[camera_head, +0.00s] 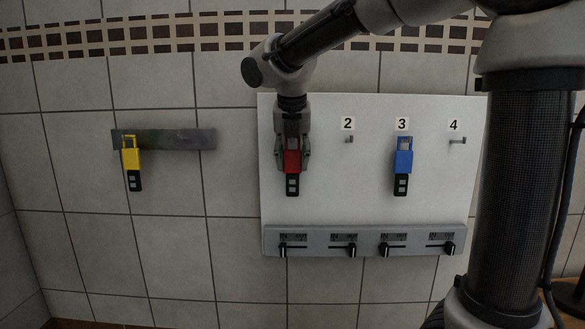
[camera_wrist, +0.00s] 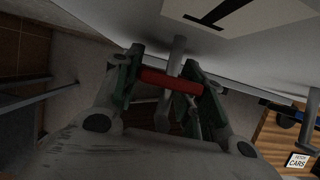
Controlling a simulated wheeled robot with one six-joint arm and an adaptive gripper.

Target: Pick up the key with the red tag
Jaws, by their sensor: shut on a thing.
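The red-tagged key (camera_head: 292,162) hangs upright at the left end of the white board, with its dark lower part (camera_head: 292,185) pointing down. My gripper (camera_head: 292,155) is in front of the board and shut on the red tag from above, one finger on each side. In the wrist view the red tag (camera_wrist: 171,81) shows as a bar between the two fingers, next to a pale peg (camera_wrist: 176,55) on the board.
The white board (camera_head: 345,200) has empty peg 2 (camera_head: 349,139), a blue-tagged key (camera_head: 403,160) on peg 3 and empty peg 4 (camera_head: 458,141). A grey strip (camera_head: 365,240) with several sliders runs below. A yellow-tagged key (camera_head: 131,158) hangs from a dark bar (camera_head: 180,139) at left.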

